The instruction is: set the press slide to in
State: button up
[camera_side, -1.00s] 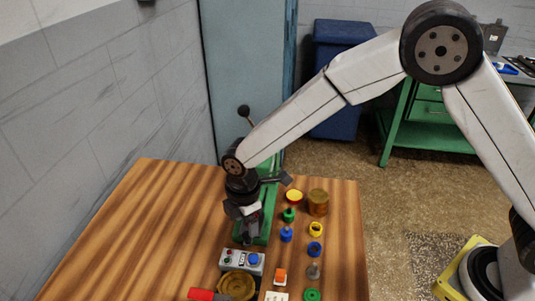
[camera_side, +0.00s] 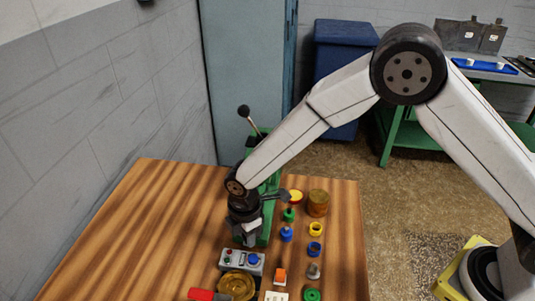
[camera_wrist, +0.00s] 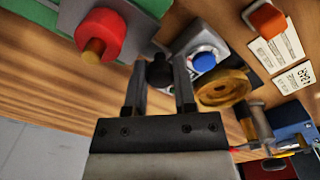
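The green press (camera_side: 268,210) stands on the wooden table, with a lever ending in a black ball (camera_side: 243,111) rising at its back. My arm and gripper hide much of its front, and I cannot make out the slide's position. My gripper (camera_side: 248,240) points down in front of the press, just behind the control box. In the wrist view, my gripper (camera_wrist: 159,62) has its fingers apart, with a black knob (camera_wrist: 158,72) showing between them. I cannot tell whether this knob belongs to the slide. A red cylinder with a brown tip (camera_wrist: 100,36) is beside the green body.
Several small coloured parts and a brown jar (camera_side: 317,203) stand to the right. The table's left side is clear.

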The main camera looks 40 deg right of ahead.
grip_shut()
dwell(1.0)
jog(key=w+d, duration=0.5)
dwell(0.4)
jog(key=o, duration=0.7)
grip_release()
jog(key=shift+r, duration=0.1)
jog(key=shift+r, duration=3.85)
